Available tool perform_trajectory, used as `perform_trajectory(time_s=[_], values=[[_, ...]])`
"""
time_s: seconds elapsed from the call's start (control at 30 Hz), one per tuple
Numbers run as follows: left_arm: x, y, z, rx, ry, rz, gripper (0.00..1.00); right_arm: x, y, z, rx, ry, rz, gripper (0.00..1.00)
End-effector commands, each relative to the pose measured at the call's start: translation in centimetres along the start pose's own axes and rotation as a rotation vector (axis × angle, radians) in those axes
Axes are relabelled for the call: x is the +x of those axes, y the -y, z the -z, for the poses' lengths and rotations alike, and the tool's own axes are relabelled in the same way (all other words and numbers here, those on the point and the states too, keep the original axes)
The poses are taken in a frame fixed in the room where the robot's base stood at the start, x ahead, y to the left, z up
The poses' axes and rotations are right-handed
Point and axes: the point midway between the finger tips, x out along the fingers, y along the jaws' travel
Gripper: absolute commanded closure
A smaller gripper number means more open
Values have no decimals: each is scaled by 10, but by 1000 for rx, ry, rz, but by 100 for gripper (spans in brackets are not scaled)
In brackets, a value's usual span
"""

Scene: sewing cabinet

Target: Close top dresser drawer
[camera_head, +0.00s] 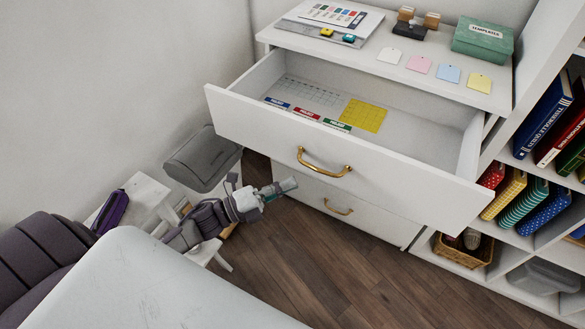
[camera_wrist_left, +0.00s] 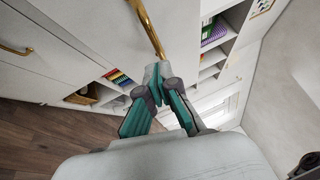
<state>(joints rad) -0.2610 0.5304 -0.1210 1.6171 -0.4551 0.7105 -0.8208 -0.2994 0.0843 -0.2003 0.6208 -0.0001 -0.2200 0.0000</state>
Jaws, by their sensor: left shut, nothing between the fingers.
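The top drawer (camera_head: 245,120) of the white dresser (camera_head: 495,97) is pulled well out. A brass handle (camera_head: 324,163) is on its front, and inside lie a grid sheet, a yellow sheet and several labelled cards. The drawer below (camera_head: 372,221) looks shut. My left gripper (camera_head: 290,185) is shut and empty, in front of the dresser, below and left of the top handle in the head view. In the left wrist view the shut fingertips (camera_wrist_left: 157,70) appear close to a brass handle (camera_wrist_left: 148,28); I cannot tell whether they touch. My right gripper is not in view.
A green box (camera_head: 483,39), stamps and colored tags lie on the dresser top. A shelf with books (camera_head: 545,117) stands at right. A grey case (camera_head: 203,158) on a small white stand is left of the dresser. The wooden floor (camera_head: 300,265) in front is clear.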

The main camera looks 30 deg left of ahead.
Motion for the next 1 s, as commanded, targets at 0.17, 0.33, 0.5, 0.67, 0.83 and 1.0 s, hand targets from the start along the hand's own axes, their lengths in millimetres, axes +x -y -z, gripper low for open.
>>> perform_trajectory(time_s=[0.17,0.33,0.5,0.67,0.83,1.0], values=[[19,1,-20,1,0,0,100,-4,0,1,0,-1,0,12],[26,0,-28,0,1,0,100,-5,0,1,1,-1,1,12],[27,-1,-28,-2,1,-2,100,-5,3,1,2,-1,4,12],[27,-1,-28,-2,1,-1,100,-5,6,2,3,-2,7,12],[28,-2,-29,-1,1,-1,100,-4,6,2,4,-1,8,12],[35,-4,-35,1,1,0,100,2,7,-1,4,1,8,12]])
